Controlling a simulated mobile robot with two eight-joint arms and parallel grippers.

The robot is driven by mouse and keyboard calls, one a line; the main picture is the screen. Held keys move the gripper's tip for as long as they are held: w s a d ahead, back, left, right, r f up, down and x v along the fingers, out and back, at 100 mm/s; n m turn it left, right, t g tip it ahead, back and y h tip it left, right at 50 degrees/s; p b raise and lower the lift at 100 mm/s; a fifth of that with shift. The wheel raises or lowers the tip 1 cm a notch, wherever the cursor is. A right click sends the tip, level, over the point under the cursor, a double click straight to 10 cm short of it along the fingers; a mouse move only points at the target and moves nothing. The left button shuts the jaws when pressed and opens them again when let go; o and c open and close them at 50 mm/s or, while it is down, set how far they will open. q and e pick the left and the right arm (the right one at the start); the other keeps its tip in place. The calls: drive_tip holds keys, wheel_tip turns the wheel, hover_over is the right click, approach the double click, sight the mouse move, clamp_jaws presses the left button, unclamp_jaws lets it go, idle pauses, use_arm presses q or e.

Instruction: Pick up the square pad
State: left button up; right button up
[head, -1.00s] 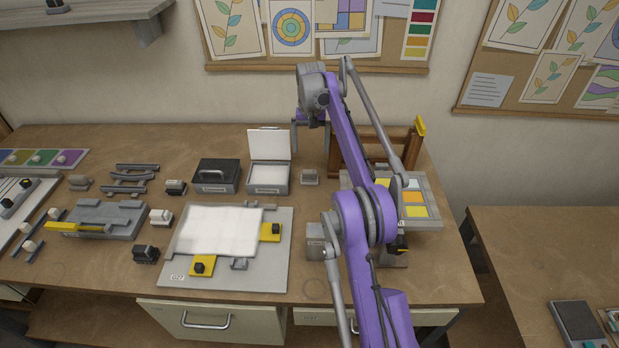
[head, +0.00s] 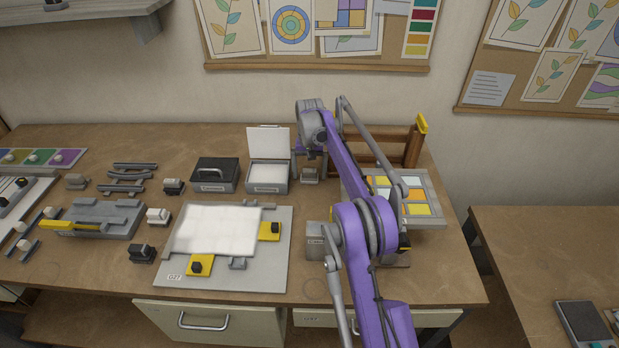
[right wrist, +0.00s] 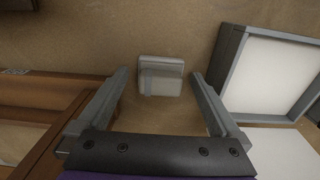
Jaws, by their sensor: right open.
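The square pad (head: 310,176) is a small pale grey block on the table, to the right of the open box with the white lid. In the right wrist view the pad (right wrist: 160,70) shows as a squarish block with a lighter raised part, lying between and beyond my fingertips. My right gripper (head: 310,164) points down over the pad, open and empty, one finger on each side of it. In the right wrist view the open jaws (right wrist: 160,77) leave a gap on both sides of the pad. My left gripper is not in view.
The open box (head: 268,178) stands close left of the gripper; its corner is near one finger in the right wrist view. A wooden rack (head: 372,140) is close on the right. A tray of coloured tiles (head: 432,190) and a grey block (head: 318,236) lie nearer me.

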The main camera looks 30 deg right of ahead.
sight(309, 171)
drive_tip(key=c, duration=1.5)
wheel_tip(309, 171, up, 10)
drive_tip(key=shift+w+p, duration=0.1)
drive_tip(key=shift+p, duration=0.7)
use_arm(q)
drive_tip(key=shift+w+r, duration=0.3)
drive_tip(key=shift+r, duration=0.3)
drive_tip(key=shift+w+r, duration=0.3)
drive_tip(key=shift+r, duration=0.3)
use_arm(e)
drive_tip(key=o, duration=0.8)
drive_tip(key=c, duration=0.5)
drive_tip(key=shift+o, duration=0.2)
drive_tip(key=shift+a, duration=0.15)
